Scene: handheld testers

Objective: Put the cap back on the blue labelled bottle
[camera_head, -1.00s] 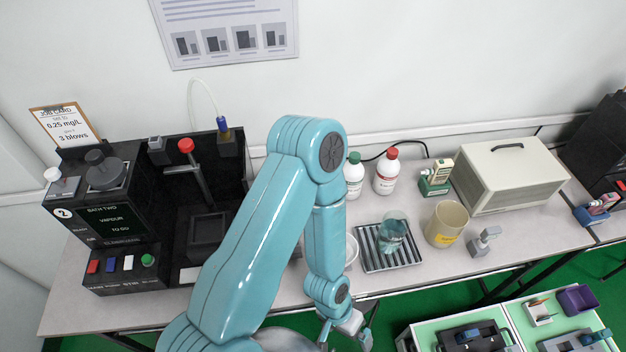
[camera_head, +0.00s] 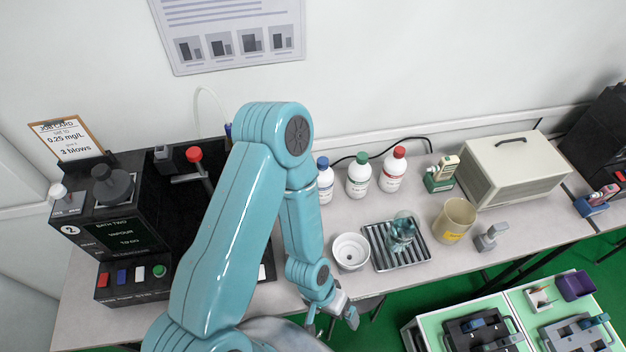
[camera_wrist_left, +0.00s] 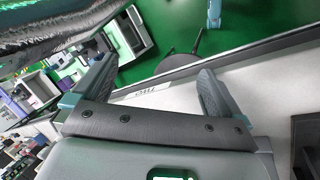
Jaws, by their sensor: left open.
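A white bottle with a blue label (camera_head: 325,185) stands upright at the back of the bench in the head view, just right of my left arm, which covers part of it. A blue cap (camera_head: 322,162) shows on its top; I cannot tell how tightly it sits. No loose cap is visible. My left gripper (camera_head: 332,322) is open and empty near the bench's front edge, well in front of the bottle. In the left wrist view the gripper's fingers (camera_wrist_left: 155,82) are spread wide with nothing between them. My right gripper is not in view.
Bottles with a green cap (camera_head: 358,176) and a red cap (camera_head: 393,171) stand right of it. Nearer are a white bowl (camera_head: 350,252), a ribbed tray (camera_head: 384,262) bearing a beaker (camera_head: 401,234), and a tan cup (camera_head: 454,221). A black apparatus (camera_head: 120,230) fills the left.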

